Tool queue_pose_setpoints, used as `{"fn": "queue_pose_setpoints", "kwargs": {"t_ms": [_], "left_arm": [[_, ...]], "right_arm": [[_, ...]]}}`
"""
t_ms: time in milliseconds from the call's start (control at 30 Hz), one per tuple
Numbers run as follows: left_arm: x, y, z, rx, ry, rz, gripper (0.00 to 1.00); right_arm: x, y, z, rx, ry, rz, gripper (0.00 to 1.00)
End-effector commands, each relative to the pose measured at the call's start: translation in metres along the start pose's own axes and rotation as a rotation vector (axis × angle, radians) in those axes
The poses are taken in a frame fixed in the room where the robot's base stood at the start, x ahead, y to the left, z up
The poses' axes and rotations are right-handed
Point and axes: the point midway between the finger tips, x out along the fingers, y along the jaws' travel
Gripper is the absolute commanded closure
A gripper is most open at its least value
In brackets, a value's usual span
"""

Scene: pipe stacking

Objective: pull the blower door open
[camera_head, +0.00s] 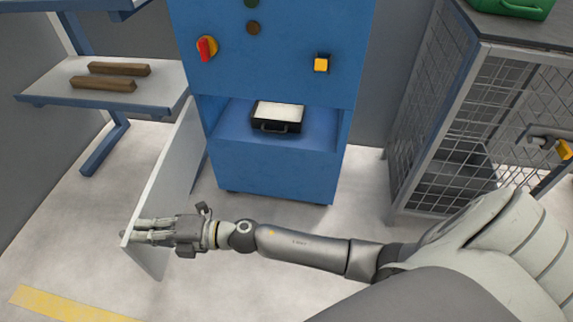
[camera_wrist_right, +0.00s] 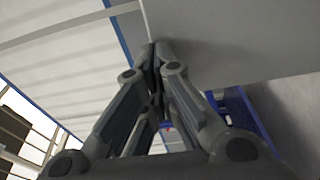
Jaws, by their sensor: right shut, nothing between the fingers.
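The blower is a blue cabinet (camera_head: 275,170) in the middle of the head view, with an open bay holding a black tray with pale contents (camera_head: 277,116). Its grey-white door (camera_head: 172,180) stands swung wide open on the left side, its free edge toward me. My right gripper (camera_head: 137,230) is at the free lower end of the door, fingers together and empty. In the right wrist view the shut fingertips (camera_wrist_right: 155,50) are at the edge of the door panel (camera_wrist_right: 230,40); I cannot tell whether they touch it. My left gripper is not in view.
A shelf (camera_head: 150,85) with two brown bars (camera_head: 103,83) stands at the left. A wire-mesh cage (camera_head: 455,130) stands at the right, with a green case (camera_head: 512,8) on top. A yellow floor stripe (camera_head: 65,305) lies at lower left.

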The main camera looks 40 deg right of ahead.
Motion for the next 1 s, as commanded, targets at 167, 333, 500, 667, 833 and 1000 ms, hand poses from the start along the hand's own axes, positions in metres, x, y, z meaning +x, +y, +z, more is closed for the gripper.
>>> {"fn": "queue_pose_setpoints", "kwargs": {"t_ms": [167,333,500,667,833,1000], "left_arm": [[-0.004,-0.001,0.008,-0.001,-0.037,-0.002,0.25],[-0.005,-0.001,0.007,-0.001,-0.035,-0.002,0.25],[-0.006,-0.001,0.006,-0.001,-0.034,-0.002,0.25],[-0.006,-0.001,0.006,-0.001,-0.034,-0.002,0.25],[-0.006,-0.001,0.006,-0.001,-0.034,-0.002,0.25],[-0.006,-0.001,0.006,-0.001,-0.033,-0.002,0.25]], "right_arm": [[0.021,0.001,-0.001,0.001,0.001,0.001,1.00],[0.035,0.000,-0.001,0.002,0.002,0.000,1.00],[0.043,0.000,-0.001,0.001,0.002,0.000,1.00],[0.045,0.000,-0.001,0.000,0.002,0.000,1.00],[0.045,0.000,-0.001,0.000,0.002,0.000,1.00],[0.045,0.000,-0.001,0.001,0.002,0.000,1.00]]}}
